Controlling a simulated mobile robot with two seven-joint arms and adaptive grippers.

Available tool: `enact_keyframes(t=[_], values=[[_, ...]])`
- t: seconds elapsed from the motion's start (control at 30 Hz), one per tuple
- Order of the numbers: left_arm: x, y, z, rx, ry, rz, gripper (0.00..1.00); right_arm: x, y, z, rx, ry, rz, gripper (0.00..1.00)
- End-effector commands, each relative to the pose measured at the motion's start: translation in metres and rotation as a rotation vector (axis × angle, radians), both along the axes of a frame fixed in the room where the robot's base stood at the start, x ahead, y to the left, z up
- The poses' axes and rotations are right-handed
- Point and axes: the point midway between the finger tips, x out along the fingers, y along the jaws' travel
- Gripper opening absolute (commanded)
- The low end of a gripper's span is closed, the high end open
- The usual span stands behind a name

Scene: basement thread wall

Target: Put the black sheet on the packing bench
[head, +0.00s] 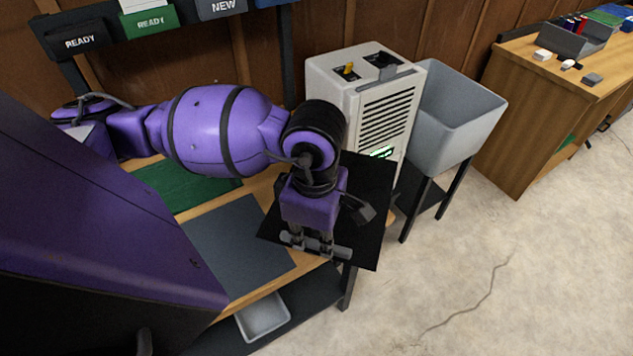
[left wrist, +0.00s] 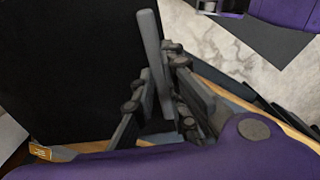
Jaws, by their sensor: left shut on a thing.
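The black sheet (head: 372,190) is a flat, thin square below my left arm, above the right end of a wooden bench and jutting past its edge. In the left wrist view the sheet (left wrist: 65,65) fills the upper left, beside my left gripper's fingers (left wrist: 165,105). A wooden desk (head: 535,110) stands at the far right. The frames do not label either surface as the packing bench. My right gripper is not in view.
The near bench has a green mat (head: 180,187) and a grey mat (head: 238,243). A grey-white machine with vents (head: 355,100) and a grey bin on legs (head: 450,120) stand beyond. The desk holds a grey tray (head: 570,42) and small items. Floor at right is clear.

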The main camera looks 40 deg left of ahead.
Motion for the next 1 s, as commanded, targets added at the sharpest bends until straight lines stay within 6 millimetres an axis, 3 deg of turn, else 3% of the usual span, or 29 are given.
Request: enact_keyframes(t=[0.1,0.3,0.53,0.67,0.87,1.0], values=[[-0.006,0.008,0.005,0.002,0.004,0.292,0.0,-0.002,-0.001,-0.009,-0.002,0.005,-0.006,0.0],[-0.013,0.016,0.017,0.0,0.005,0.678,0.0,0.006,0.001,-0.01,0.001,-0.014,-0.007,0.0],[-0.012,0.018,0.021,-0.005,0.005,0.854,0.0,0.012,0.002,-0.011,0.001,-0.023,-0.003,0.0],[0.01,0.015,0.01,-0.007,0.006,0.866,0.0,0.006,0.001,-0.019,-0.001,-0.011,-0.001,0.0],[0.06,0.012,-0.009,-0.008,0.005,0.865,0.0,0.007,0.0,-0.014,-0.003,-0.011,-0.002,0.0],[0.087,0.01,-0.033,-0.006,0.007,0.865,0.0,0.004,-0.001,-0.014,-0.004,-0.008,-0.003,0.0]])
